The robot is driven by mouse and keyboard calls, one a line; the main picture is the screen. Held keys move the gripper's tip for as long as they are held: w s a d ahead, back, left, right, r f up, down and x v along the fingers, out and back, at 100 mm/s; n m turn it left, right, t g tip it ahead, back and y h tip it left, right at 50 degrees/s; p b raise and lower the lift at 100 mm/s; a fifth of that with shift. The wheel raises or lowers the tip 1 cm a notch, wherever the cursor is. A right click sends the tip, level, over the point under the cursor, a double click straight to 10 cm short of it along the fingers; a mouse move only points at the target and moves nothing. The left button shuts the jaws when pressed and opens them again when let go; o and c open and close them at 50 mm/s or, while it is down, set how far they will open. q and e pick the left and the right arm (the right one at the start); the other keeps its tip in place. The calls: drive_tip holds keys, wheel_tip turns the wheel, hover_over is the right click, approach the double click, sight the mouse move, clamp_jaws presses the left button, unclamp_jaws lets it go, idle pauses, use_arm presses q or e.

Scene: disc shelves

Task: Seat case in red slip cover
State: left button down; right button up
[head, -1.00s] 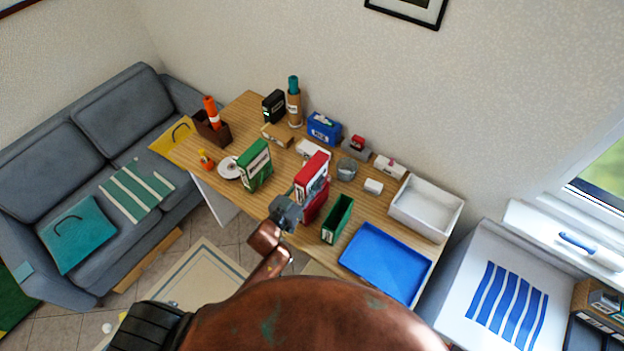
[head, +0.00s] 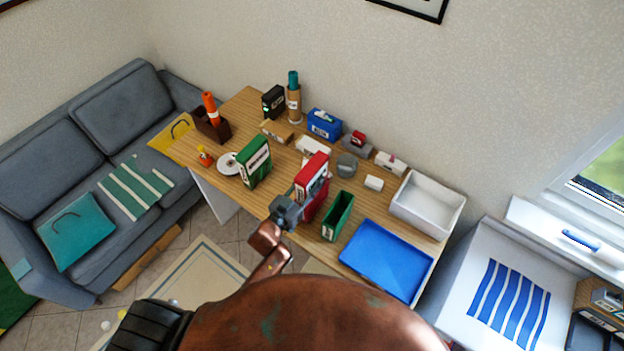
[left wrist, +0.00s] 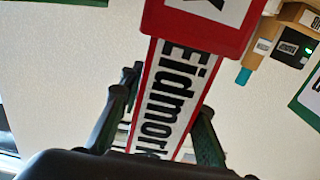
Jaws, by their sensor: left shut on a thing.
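My left gripper (head: 289,210) is shut on the red case (head: 311,172), which stands about upright over the desk. In the left wrist view the two dark fingers lie on either side of the red case (left wrist: 172,98), whose white spine label reads "Eidmork". The red slip cover (head: 318,206) is directly below the case in the head view. In the left wrist view the slip cover (left wrist: 190,37), with a white label, covers one end of the case. How deep the case sits in it cannot be told. My right gripper is not in view.
A green slip cover (head: 339,214) stands close to the right, with a blue tray (head: 385,262) beyond it. A green case (head: 255,160) stands to the left beside a white disc (head: 229,165). Several boxes and a white bin (head: 428,205) line the back of the desk.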

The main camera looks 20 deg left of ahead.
sight(301, 203)
use_arm(q)
drive_tip(key=shift+f+b, duration=0.8)
drive_tip(key=shift+f, duration=0.5)
drive_tip(key=shift+f+b, duration=0.75)
drive_tip(key=shift+f, duration=0.4)
drive_tip(key=c, duration=1.7)
unclamp_jaws()
drive_tip(key=o, duration=0.3)
drive_tip(key=shift+f, duration=0.1)
drive_tip(key=shift+s+f, duration=0.1)
drive_tip(key=shift+f, duration=0.05)
drive_tip(key=v, duration=1)
drive_tip(key=shift+s+a, duration=0.1)
drive_tip(key=shift+s, duration=0.2)
drive_tip(key=shift+s+a, duration=0.2)
drive_tip(key=shift+s, duration=0.4)
